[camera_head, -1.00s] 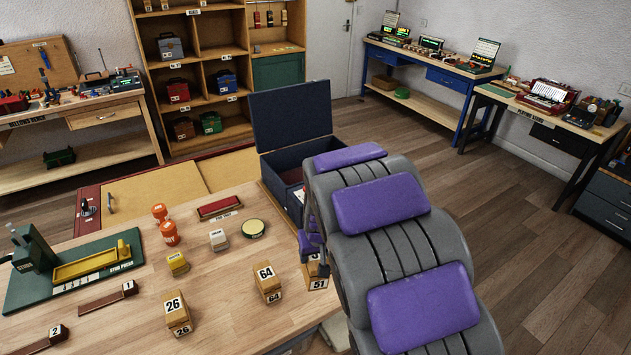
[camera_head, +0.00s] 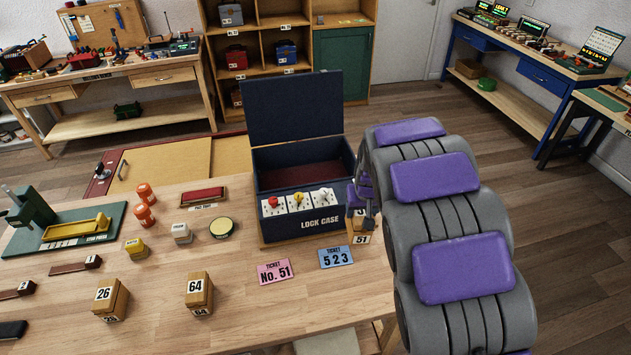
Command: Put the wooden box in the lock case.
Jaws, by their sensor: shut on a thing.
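The wooden box (camera_head: 361,239), labelled 51, is in my gripper (camera_head: 366,215) beside the right front corner of the lock case. The purple and grey gripper is above the box and shut on it; my arm hides part of the grip. The height of the box over the table is hard to tell. The dark blue lock case (camera_head: 263,229) stands on the table with its lid raised. Its dark red inside looks empty where visible. Its front panel carries a red, a yellow and a white knob.
Wooden boxes 26 (camera_head: 111,299) and 64 (camera_head: 199,294) stand at the table's front. A pink ticket No. 51 (camera_head: 275,272) and a blue ticket 523 (camera_head: 335,258) lie before the case.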

